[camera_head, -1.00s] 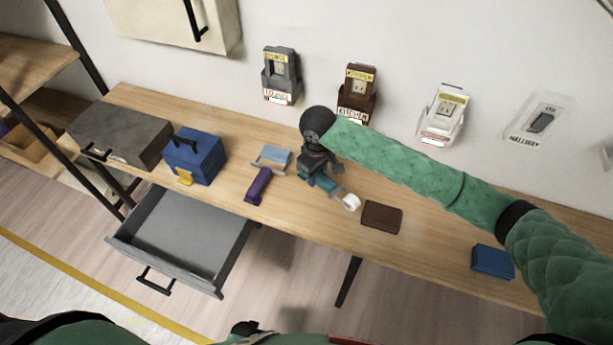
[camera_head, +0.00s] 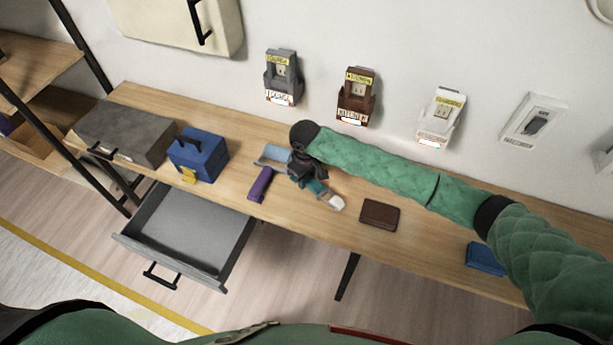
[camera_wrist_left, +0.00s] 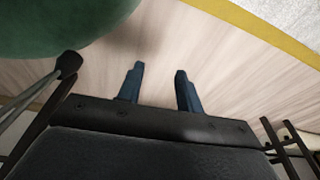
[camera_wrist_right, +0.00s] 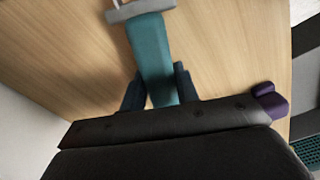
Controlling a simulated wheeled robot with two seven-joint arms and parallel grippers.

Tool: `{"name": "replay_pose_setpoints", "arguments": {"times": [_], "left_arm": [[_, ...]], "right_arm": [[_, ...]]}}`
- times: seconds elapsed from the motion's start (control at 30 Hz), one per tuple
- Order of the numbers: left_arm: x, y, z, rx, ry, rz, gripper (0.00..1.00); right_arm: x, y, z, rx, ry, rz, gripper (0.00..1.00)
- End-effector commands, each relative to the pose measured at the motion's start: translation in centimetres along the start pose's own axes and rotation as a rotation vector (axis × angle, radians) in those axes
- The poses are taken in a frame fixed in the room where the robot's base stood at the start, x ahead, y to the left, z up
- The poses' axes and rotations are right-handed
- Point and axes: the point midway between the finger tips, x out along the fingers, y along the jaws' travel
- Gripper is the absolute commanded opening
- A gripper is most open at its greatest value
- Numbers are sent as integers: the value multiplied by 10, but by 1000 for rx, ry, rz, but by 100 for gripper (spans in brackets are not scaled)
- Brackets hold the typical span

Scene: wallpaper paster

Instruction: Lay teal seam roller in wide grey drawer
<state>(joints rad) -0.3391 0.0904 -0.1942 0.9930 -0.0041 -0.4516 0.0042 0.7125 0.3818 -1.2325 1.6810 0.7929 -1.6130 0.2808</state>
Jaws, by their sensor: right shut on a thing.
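The teal seam roller (camera_wrist_right: 150,55) is between the fingers of my right gripper (camera_wrist_right: 158,85), which is shut on its teal handle. In the head view the roller (camera_head: 320,190) points toward the lower right, its white roller end clear of the fingers. My right gripper (camera_head: 306,178) is over the tabletop, right of the purple-handled tool. The wide grey drawer (camera_head: 195,228) is pulled out below the table's left part and looks empty. My left gripper (camera_wrist_left: 157,88) shows in its wrist view with fingers apart and nothing between them, above the floor.
A purple-handled tool (camera_head: 260,184) lies left of my right gripper. A blue toolbox (camera_head: 205,160) and a grey box (camera_head: 125,130) stand above the drawer. A brown block (camera_head: 380,214) and a blue block (camera_head: 485,258) lie to the right on the wooden table (camera_head: 345,232).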

Motion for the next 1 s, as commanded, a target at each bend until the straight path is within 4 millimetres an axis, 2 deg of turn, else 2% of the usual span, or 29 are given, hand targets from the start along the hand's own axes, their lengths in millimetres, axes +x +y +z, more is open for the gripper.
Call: {"name": "replay_pose_setpoints", "arguments": {"times": [0.13, 0.17, 0.27, 0.67, 0.73, 0.83, 1.0], "left_arm": [[0, 0, 0, 0, 0, 0, 36], [0, 0, 1, 0, -1, 0, 36], [0, 0, 1, 0, -1, 0, 36], [3, -1, -1, -1, -1, -1, 36], [5, -1, -3, -1, -2, -1, 36], [-2, 2, -22, -1, 13, 2, 36], [-16, 9, -39, -9, 0, 10, 36]], "right_arm": [[1, 0, 0, 0, 0, 0, 8], [1, 0, 0, 0, 0, 0, 33], [1, 0, 0, 0, 0, 0, 52], [-4, 0, -1, 0, 2, 0, 52], [-10, 0, -1, 0, 2, 0, 52], [-25, 0, -1, -1, 3, 1, 52], [-52, 0, -1, -1, 3, 0, 52]]}}
